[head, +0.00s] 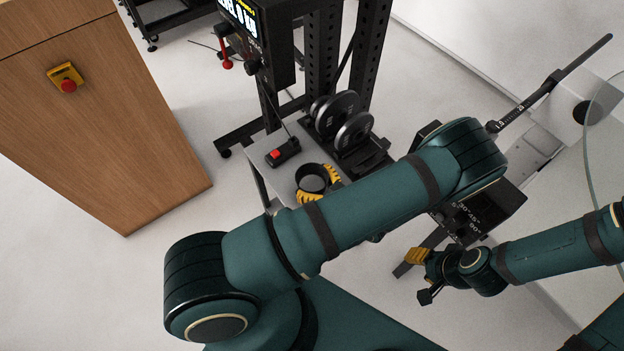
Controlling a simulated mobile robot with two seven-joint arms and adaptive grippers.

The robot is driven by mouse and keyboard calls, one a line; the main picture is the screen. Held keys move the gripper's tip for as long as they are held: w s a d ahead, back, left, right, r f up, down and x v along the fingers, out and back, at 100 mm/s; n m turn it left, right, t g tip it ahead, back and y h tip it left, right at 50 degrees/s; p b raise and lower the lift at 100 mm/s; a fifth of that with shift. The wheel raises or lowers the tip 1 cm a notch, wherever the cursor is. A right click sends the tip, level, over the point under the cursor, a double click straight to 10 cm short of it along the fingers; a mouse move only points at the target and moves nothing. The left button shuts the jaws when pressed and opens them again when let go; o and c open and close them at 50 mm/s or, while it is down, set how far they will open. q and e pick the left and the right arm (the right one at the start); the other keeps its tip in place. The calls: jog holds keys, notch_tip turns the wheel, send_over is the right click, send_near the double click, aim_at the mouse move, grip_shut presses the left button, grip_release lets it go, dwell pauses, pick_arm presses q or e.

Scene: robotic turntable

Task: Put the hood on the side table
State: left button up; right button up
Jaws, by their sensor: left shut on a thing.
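The hood, a short black open cylinder (310,178), is between the yellow-tipped fingers of my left gripper (317,184). The gripper is shut on it. The hood appears over the pale grey side table (262,182), near its front part; I cannot tell whether it touches the top. My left arm covers the rest of this gripper and the table's near side. My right gripper (424,276) is at the lower right, away from the table, with its fingers apart and nothing seen between them.
A black device with a red button (283,152) lies on the side table. Weight plates (338,115) and a black rack (322,50) stand behind it. A wooden cabinet (110,120) with a red stop button (68,85) is at left. Floor between is clear.

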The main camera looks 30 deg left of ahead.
pick_arm(q)
jog(key=shift+f+b, duration=0.3)
jog(key=shift+f, duration=0.15)
jog(key=shift+s+f, duration=0.1)
jog(key=shift+f, duration=0.1)
